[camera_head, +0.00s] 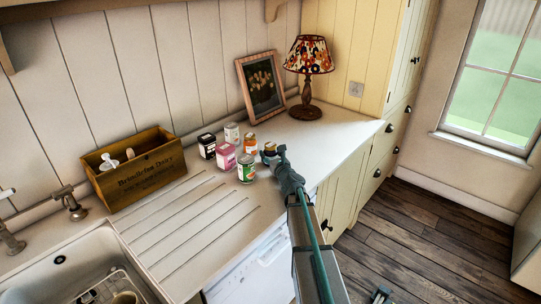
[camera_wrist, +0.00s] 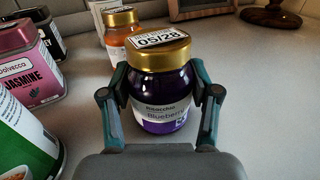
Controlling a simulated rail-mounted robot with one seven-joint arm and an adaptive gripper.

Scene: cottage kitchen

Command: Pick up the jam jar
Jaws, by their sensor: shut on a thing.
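The jam jar (camera_wrist: 158,95) is dark purple with a gold lid and a label reading Blueberry. It stands upright in the wrist view, between the two fingers of my gripper (camera_wrist: 163,98). The fingers are shut on its sides. In the head view the jam jar (camera_head: 270,149) shows as a small dark jar at the right of the group, partly hidden by my gripper (camera_head: 282,158). I cannot tell whether its base touches the counter.
An orange jar (camera_wrist: 118,30) with a gold lid stands close behind. A pink Jasmine tin (camera_wrist: 27,65), a green can (camera_wrist: 22,140) and a black tin (camera_head: 207,146) are to the left. A lamp (camera_head: 306,88) and picture frame (camera_head: 262,88) stand behind. The counter (camera_head: 345,130) is clear at right.

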